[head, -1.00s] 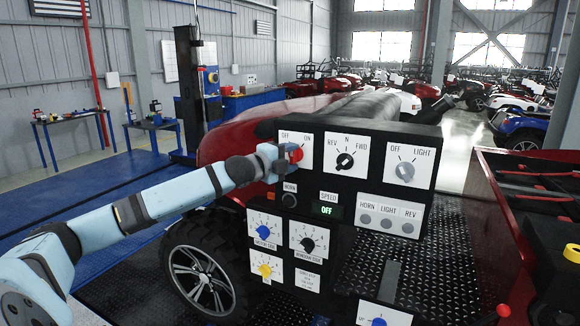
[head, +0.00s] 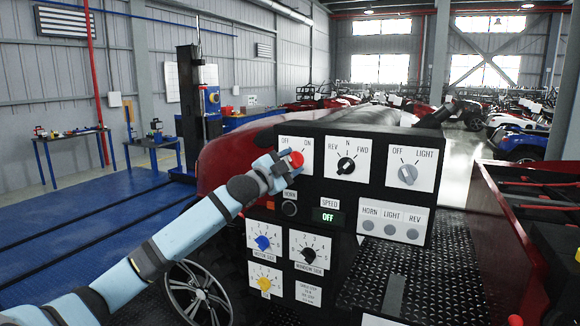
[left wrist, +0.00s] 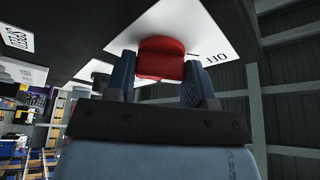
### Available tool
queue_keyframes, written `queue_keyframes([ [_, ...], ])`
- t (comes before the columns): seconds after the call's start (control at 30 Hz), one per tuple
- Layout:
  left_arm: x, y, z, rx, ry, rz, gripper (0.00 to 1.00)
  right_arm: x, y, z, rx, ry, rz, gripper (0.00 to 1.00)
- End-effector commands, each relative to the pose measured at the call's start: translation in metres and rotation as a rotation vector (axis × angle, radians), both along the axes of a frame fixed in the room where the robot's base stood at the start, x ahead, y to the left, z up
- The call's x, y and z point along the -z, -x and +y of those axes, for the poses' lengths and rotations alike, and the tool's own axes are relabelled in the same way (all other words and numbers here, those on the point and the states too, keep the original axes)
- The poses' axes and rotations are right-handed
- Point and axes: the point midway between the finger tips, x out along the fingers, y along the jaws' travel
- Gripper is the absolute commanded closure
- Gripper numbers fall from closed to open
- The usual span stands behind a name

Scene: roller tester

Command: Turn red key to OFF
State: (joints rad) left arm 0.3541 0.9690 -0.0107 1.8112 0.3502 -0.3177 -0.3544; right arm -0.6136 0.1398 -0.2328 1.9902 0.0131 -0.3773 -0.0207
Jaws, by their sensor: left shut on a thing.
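The red key (head: 296,159) sits on a white plate (head: 306,150) marked OFF and ON, at the top left of the black control panel (head: 322,185). My left gripper (head: 281,168) reaches it from the lower left. In the left wrist view the two fingers (left wrist: 160,78) stand on either side of the red key (left wrist: 160,58) and are shut on it. The OFF mark shows beside the right finger there. The key's exact pointing is hard to tell. The speed display (head: 328,217) reads OFF. My right gripper is not in view.
The panel also holds a REV-N-FWD knob (head: 346,166), an OFF-LIGHT knob (head: 408,174), a HORN button (head: 289,208), and blue (head: 262,242) and yellow (head: 264,284) knobs below. A red vehicle stands behind the panel. Open blue floor (head: 90,220) lies to the left.

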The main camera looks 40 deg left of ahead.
Motion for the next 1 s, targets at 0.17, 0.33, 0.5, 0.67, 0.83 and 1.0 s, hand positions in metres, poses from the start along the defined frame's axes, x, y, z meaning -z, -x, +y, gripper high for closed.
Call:
queue_keyframes([
  [0.17,0.0005,-0.0001,-0.0001,-0.001,0.011,-0.003,0.75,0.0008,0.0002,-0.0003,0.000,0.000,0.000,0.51],
  [0.33,0.0004,-0.0001,-0.0001,0.001,0.011,-0.002,0.75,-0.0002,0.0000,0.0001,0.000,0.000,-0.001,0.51],
  [0.5,0.0005,-0.0001,-0.0002,0.001,0.012,-0.002,0.40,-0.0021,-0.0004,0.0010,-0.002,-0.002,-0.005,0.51],
  [0.67,0.0004,-0.0001,-0.0001,0.001,0.011,-0.002,0.26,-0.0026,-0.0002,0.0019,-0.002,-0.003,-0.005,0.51],
  [0.83,0.0005,0.0001,0.0000,0.001,0.010,-0.002,0.26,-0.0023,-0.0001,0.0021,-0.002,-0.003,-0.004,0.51],
  [1.0,0.0048,0.0078,0.0004,0.000,0.010,-0.001,0.26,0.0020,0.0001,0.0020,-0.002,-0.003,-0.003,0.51],
])
